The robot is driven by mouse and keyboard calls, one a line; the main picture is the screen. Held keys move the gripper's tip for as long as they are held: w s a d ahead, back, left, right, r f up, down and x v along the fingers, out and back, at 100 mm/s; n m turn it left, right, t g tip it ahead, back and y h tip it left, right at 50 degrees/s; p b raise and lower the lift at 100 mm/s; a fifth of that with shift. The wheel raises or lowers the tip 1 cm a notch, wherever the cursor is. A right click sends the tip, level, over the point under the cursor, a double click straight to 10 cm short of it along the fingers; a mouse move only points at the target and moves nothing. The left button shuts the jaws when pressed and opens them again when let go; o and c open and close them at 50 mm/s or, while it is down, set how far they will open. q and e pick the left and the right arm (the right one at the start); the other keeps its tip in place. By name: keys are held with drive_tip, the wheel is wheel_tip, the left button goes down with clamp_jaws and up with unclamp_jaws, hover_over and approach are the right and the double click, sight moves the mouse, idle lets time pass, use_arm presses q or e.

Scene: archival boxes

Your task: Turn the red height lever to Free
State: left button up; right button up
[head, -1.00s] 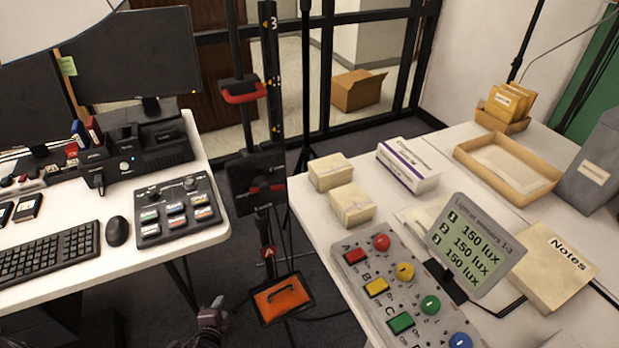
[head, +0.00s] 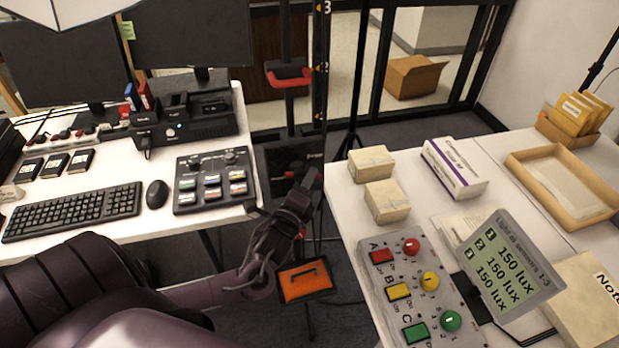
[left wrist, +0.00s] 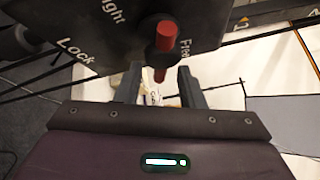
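The black height panel (head: 283,165) sits on the dark stand between the two tables. In the left wrist view the panel (left wrist: 110,25) fills the upper left, with "Lock" at left and "Free" at right. The red height lever (left wrist: 165,36) stands out near "Free" and points down in that picture; its exact setting is hard to tell. My left gripper (head: 303,185) is in front of the panel and hides the lever in the head view. In the left wrist view its fingers (left wrist: 161,82) are apart, with the lever's end between or just beyond their tips. Contact is unclear. My right gripper is out of view.
A red clamp handle (head: 288,77) is higher on the stand, and an orange handled block (head: 305,281) hangs low. The left table holds a keyboard (head: 75,211) and a button box (head: 213,182). The right table holds a control panel (head: 385,270) and small boxes (head: 386,202).

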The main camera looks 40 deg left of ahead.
use_arm(q)
drive_tip(key=shift+w+a, duration=0.15)
drive_tip(key=shift+w, duration=0.35)
drive_tip(key=shift+c, duration=0.2)
clamp_jaws()
drive_tip(key=n+t, duration=0.1)
drive_tip(key=n+t+b, duration=0.1)
drive_tip(key=n, duration=0.1)
drive_tip(key=shift+r+y, duration=0.35)
drive_tip(key=shift+y, duration=0.05)
drive_tip(key=shift+o, duration=0.2)
unclamp_jaws()
